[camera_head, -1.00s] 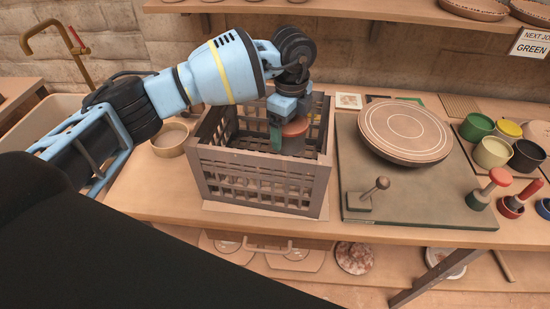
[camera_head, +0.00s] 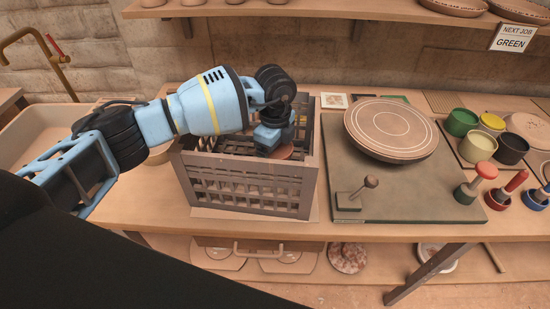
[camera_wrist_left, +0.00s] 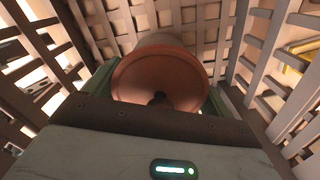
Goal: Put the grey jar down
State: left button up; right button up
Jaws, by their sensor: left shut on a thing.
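The grey jar, with a reddish-brown top (camera_head: 285,152), is inside the slatted crate (camera_head: 248,186), mostly hidden by the crate's front wall. My left gripper (camera_head: 272,142) reaches down into the crate from above and is shut on the jar. In the left wrist view the jar's round brown top (camera_wrist_left: 160,80) with a small dark hole fills the middle, between the green finger pads. A bit of its grey body shows beyond. Crate slats surround it on the sides. I cannot tell whether the jar touches the crate floor. My right gripper is not in view.
Right of the crate lies a grey-green board (camera_head: 420,195) with a round wheel (camera_head: 391,127) and a small lever (camera_head: 350,197). Several coloured pots stand further right, including a green one (camera_head: 461,122). A sink (camera_head: 45,130) is at left. A shelf (camera_head: 330,10) runs overhead.

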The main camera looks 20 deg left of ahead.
pick_arm(q)
jog(key=shift+f, duration=1.35)
jog(key=shift+f, duration=0.15)
jog(key=o, duration=0.9)
notch_tip(320, 180, up, 12)
jog(key=shift+r+p, duration=0.2)
jog(key=shift+p, duration=0.15)
